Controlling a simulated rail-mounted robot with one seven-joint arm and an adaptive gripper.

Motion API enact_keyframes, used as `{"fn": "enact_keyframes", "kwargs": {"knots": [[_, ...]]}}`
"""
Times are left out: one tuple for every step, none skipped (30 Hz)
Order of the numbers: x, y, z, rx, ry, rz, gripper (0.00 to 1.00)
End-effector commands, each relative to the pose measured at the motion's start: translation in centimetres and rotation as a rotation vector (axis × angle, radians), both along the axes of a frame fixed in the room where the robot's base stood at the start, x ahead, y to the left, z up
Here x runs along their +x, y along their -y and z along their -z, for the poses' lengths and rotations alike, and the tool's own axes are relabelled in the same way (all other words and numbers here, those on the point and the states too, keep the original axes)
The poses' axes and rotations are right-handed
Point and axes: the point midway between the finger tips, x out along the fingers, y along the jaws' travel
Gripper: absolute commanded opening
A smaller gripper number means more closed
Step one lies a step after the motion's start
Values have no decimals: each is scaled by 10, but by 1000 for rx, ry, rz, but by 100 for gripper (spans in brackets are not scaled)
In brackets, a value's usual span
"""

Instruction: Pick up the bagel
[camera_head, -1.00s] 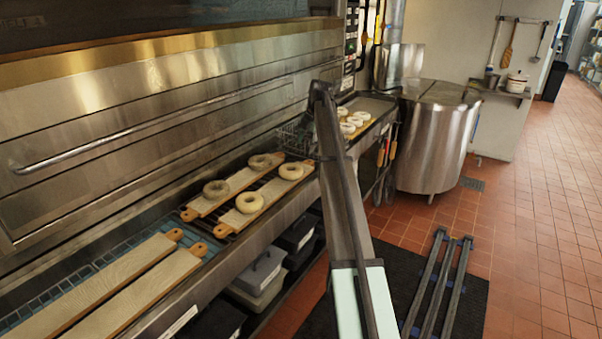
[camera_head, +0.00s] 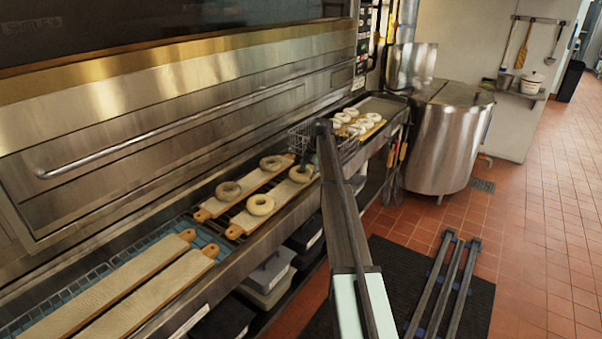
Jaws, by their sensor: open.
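Several bagels lie on two wooden boards on the ledge in front of the oven. The rear board (camera_head: 248,183) holds a brownish bagel (camera_head: 228,190) near its handle and another bagel (camera_head: 270,162) farther back. The front board (camera_head: 281,190) holds a pale bagel (camera_head: 260,205) near its handle and a bagel (camera_head: 300,175) at its far end, close to my arm. My arm rises from the bottom centre to just right of the boards.
Two bare boards (camera_head: 140,292) lie at the front left. A steel kettle (camera_head: 447,145) is at the back right. Bins (camera_head: 268,272) sit below the ledge; metal rails (camera_head: 447,285) lie on a black mat.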

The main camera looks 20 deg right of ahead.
Motion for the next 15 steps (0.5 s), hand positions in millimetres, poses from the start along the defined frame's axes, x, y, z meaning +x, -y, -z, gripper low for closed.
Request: {"fn": "enact_keyframes", "kwargs": {"knots": [[3, -1, 3, 1, -1, 0, 55], [4, -1, 8, 0, 0, 0, 55], [5, -2, 13, 0, 0, 0, 55], [6, -2, 16, 0, 0, 0, 55], [7, -2, 19, 0, 0, 0, 55], [7, -2, 21, -1, 1, 0, 55], [8, -3, 22, 0, 2, 0, 55], [8, -3, 23, -1, 3, 1, 55], [8, -3, 24, -1, 3, 1, 55], [8, -3, 24, -1, 3, 1, 55], [8, -2, 24, -1, 3, 1, 55], [8, -2, 24, -1, 3, 1, 55], [8, -2, 24, -1, 2, 2, 55], [8, -2, 24, -1, 2, 2, 44], [8, -2, 24, -1, 2, 2, 30]]}}
